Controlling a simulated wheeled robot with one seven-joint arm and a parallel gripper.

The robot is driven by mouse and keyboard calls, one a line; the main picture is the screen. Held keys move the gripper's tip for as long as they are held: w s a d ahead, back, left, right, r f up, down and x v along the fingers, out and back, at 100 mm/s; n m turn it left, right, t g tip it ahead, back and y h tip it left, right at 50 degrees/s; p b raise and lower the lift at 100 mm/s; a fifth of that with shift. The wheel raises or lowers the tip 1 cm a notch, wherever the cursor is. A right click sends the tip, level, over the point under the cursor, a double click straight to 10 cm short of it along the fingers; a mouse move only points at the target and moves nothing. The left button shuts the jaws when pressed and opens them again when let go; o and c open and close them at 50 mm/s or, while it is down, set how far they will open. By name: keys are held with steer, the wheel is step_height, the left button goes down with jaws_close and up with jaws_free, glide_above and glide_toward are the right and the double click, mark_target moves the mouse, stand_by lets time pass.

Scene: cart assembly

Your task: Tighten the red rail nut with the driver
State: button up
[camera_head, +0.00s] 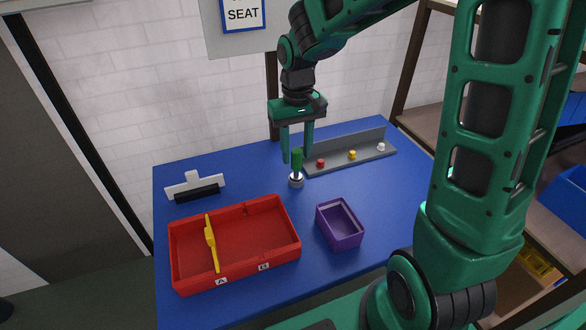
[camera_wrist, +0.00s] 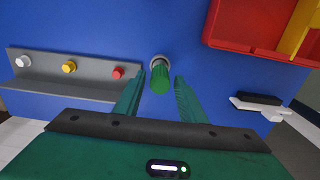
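The driver (camera_head: 297,159) has a green handle and stands upright in a small round grey holder (camera_head: 296,180) on the table. It also shows in the wrist view (camera_wrist: 160,80). My gripper (camera_head: 297,158) is open above and around the driver handle, with one finger on each side. In the wrist view the fingers (camera_wrist: 159,80) are apart from the handle, with gaps on both sides. The red rail nut (camera_head: 320,163) sits on the grey rail (camera_head: 375,154), at its left end in the head view. It also shows in the wrist view (camera_wrist: 117,73).
A yellow nut (camera_head: 352,155) and a white nut (camera_head: 381,147) sit along the rail. A red tray (camera_head: 235,270) with a yellow divider (camera_head: 211,243), a purple bin (camera_head: 340,224) and a white-and-black piece (camera_head: 195,187) stand on the blue table (camera_head: 390,205). Free table lies between them.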

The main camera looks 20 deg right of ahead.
steer(key=c, duration=0.9)
steer(key=shift+r, duration=2.4)
